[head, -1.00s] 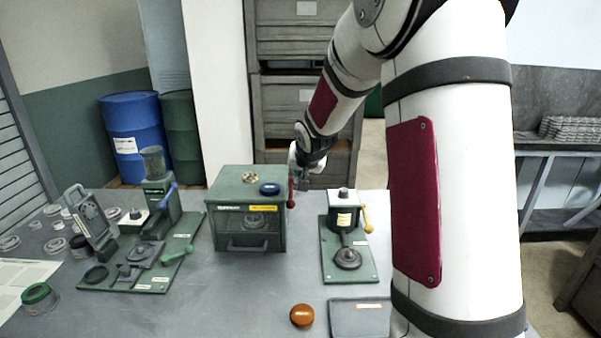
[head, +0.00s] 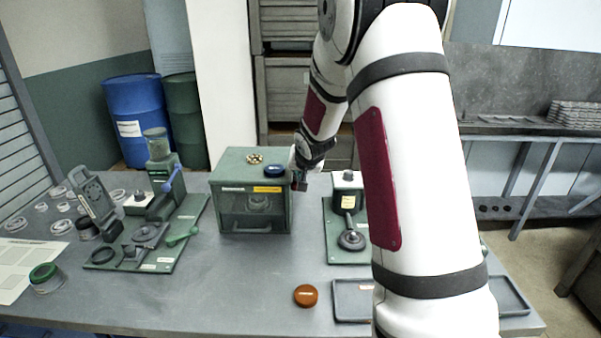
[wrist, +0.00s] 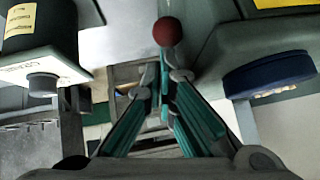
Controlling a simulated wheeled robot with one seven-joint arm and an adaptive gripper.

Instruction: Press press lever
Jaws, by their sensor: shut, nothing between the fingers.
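A red-tipped lever (head: 298,187) stands at the right side of the green box (head: 262,225); its red ball (wrist: 167,31) shows in the wrist view. My gripper (head: 302,178) is at this lever. In the wrist view my fingers (wrist: 165,72) are together and empty, with the ball just past their tips; I cannot tell whether they touch it. A blue-handled lever (head: 172,178) is on the left green station. The right station (head: 335,243) has a black cylinder (head: 347,200); its yellow lever is hidden behind my arm. I cannot tell which lever is the press lever.
A blue cap (head: 275,170) sits on the box top, close to my fingers in the wrist view (wrist: 270,75). An orange disc (head: 306,295) and a grey tray (head: 353,313) lie in front. Loose rings and parts crowd the left. The table's middle front is clear.

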